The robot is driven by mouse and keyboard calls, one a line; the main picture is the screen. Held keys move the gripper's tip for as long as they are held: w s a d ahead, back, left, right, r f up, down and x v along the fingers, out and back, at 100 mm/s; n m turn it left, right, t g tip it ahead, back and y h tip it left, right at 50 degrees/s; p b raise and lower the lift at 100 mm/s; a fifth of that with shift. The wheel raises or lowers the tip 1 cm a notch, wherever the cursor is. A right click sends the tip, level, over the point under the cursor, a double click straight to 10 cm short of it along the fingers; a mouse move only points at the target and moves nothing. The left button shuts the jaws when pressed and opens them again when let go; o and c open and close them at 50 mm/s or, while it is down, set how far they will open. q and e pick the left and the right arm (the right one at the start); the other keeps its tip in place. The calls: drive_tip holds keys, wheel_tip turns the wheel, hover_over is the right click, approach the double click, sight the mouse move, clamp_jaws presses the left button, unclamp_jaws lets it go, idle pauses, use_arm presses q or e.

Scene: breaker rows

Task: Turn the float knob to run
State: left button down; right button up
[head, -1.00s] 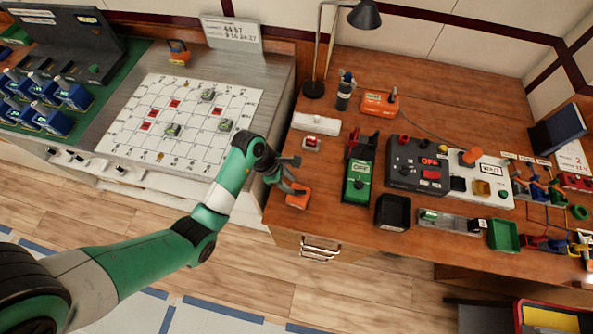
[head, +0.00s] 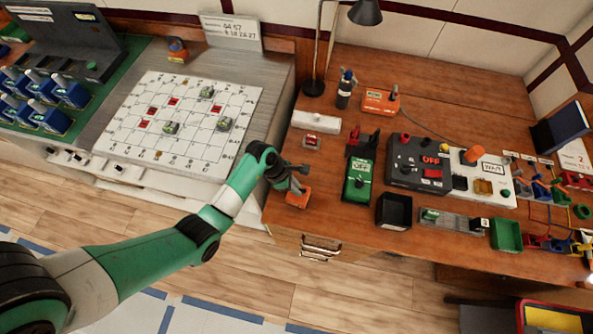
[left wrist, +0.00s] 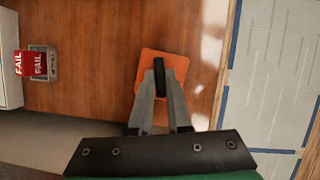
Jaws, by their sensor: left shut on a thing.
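An orange box (head: 300,200) with a black knob sits at the left front edge of the brown desk. My left gripper (head: 296,184) is over it, its fingers shut on the knob. In the left wrist view, the orange box (left wrist: 148,68) lies below the fingers, and the black knob (left wrist: 158,72) stands between the fingertips (left wrist: 160,90), upright in that picture. Any lettering on this box is hidden or too small to read, so I cannot tell the knob's marked position. My right gripper is not in view.
A small red-topped FAIL block (head: 312,142) and a white box (head: 316,123) stand behind the orange box. A green unit marked OFF (head: 358,183) and a black tray (head: 394,211) are to its right. A calendar board (head: 190,105) lies on the left bench.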

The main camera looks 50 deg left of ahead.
use_arm(q)
drive_tip(key=m+h, duration=0.1)
drive_tip(key=m, duration=0.2)
drive_tip(key=shift+a+g, duration=0.1)
drive_tip(key=shift+g, duration=0.3)
drive_tip(key=c, duration=0.9)
unclamp_jaws()
drive_tip(key=shift+o, duration=0.2)
drive_tip(key=shift+r, duration=0.1)
drive_tip(key=p+v, duration=0.1)
drive_tip(key=v, duration=1)
drive_tip(key=shift+r, duration=0.25)
